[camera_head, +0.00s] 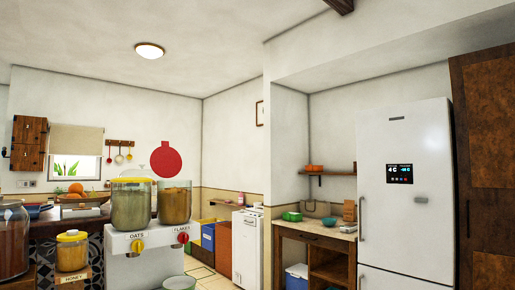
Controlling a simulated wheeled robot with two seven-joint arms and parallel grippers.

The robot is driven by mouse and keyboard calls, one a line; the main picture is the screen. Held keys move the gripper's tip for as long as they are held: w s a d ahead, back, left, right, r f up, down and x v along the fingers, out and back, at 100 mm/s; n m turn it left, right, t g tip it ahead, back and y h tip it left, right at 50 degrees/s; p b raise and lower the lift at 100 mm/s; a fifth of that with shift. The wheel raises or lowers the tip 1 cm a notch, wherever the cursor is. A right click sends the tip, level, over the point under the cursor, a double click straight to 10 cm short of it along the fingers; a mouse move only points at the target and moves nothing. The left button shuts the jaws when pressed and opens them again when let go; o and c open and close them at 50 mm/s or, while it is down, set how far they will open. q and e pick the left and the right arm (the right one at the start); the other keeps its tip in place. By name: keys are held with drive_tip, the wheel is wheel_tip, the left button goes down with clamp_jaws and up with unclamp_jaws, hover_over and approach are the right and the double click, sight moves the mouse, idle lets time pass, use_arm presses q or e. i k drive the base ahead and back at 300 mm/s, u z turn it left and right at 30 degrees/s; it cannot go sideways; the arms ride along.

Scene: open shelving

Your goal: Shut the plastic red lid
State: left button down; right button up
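A flat round red lid (166,160) with a small tab at its top stands upright, its face towards me. It shows just above and behind the right-hand clear container (174,203), which holds orange-brown contents. The lid's lower edge meets the container's top in the picture; the hinge is not clear. This container sits on a white dispenser (150,262) above a red knob (183,238) and the label FLAKES. Neither of my grippers shows in this view.
A second container (131,207) stands beside it, above a yellow knob marked OATS. A honey jar (72,252) and a large glass jar (12,240) stand at left. A bowl (179,283) is in front of the dispenser. A fridge (405,220) stands at right.

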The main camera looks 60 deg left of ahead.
sight(165, 161)
drive_tip(key=z, duration=0.75)
drive_tip(key=k, duration=1.6)
drive_tip(key=u, duration=2.3)
